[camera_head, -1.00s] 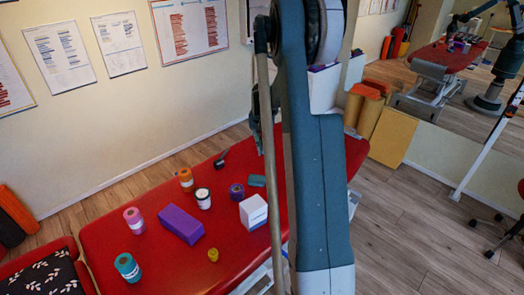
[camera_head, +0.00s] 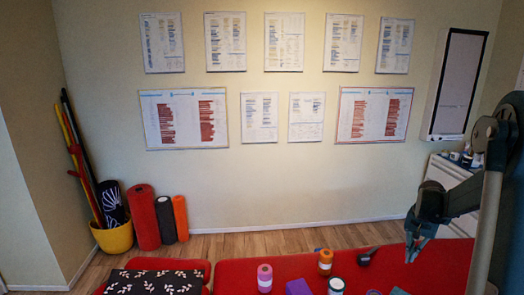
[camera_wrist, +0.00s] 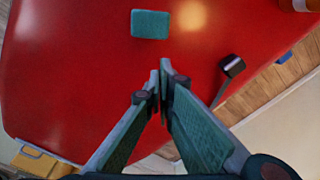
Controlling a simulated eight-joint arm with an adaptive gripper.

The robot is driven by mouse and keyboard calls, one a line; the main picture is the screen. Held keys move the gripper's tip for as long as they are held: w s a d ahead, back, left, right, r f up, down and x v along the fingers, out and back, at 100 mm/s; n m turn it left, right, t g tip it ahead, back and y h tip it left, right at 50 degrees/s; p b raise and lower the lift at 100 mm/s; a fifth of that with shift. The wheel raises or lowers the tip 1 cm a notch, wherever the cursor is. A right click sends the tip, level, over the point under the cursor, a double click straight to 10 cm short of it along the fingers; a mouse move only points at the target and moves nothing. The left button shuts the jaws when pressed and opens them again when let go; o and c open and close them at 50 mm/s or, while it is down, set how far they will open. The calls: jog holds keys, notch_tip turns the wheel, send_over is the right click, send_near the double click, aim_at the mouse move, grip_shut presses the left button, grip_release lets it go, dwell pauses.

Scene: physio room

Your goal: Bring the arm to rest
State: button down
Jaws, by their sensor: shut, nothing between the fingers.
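My gripper (camera_head: 411,256) hangs at the right of the head view, above the red treatment table (camera_head: 440,262). In the wrist view, the fingertips (camera_wrist: 164,72) of my gripper meet and hold nothing. The red table top (camera_wrist: 60,90) lies below them. A teal block (camera_wrist: 150,24) lies on the table, apart from the fingers. A dark tool with a rounded head (camera_wrist: 231,66) lies to the right, near the table's edge. My arm runs down the right edge of the head view.
A pink roll (camera_head: 265,278), an orange roll (camera_head: 325,261), a white-topped roll (camera_head: 336,286) and a purple block (camera_head: 298,287) stand on the table. A white cabinet (camera_head: 440,172) is behind my gripper. Foam rollers (camera_head: 144,217) and a yellow bucket (camera_head: 113,238) stand by the left wall.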

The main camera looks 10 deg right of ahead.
jog(key=s+a+r+n+t, duration=0.1)
jog(key=s+a+r+n, duration=0.15)
jog(key=a+r, duration=0.5)
jog(key=s+a+r+n+t, duration=0.1)
jog(key=s+a+r, duration=0.3)
jog(key=a, duration=0.6)
jog(key=s+a+r+n+t, duration=0.1)
jog(key=s+a+r, duration=0.2)
jog(key=a+r, duration=0.45)
jog(key=s+a+f+n+t, duration=0.1)
jog(key=s+a+n+t, duration=0.2)
jog(key=s+a, duration=1.6)
jog(key=shift+s+a+f+n+t, duration=0.3)
jog(key=shift+a+n, duration=0.4)
jog(key=shift+n, duration=0.55)
jog(key=c, duration=3.1)
grip_release()
jog(key=shift+c, duration=0.2)
